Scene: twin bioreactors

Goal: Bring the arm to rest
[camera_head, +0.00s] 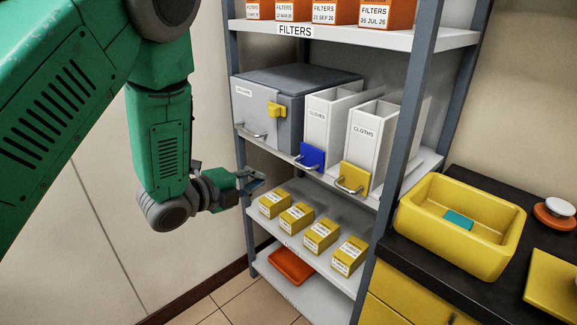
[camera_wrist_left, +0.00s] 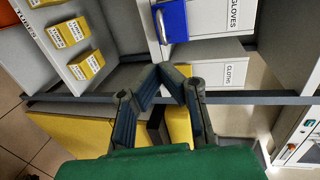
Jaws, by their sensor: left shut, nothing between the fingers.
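My green left arm (camera_head: 160,130) comes in from the upper left of the head view and bends down at the elbow. Its left gripper (camera_head: 258,184) is beside the shelf's front left post, between the middle and lower shelves, near the yellow boxes. In the left wrist view, the dark fingers (camera_wrist_left: 163,70) come together at their tips with nothing between them. The fingers look apart from the boxes and bins. My right gripper is in neither view.
A shelf rack holds a grey case (camera_head: 265,105), white bins (camera_head: 365,135), yellow boxes (camera_head: 296,218) and an orange tray (camera_head: 291,266). Orange filter boxes (camera_head: 330,11) stand on top. A yellow tub (camera_head: 420,222) stands on the dark counter at right. The wall at left is bare.

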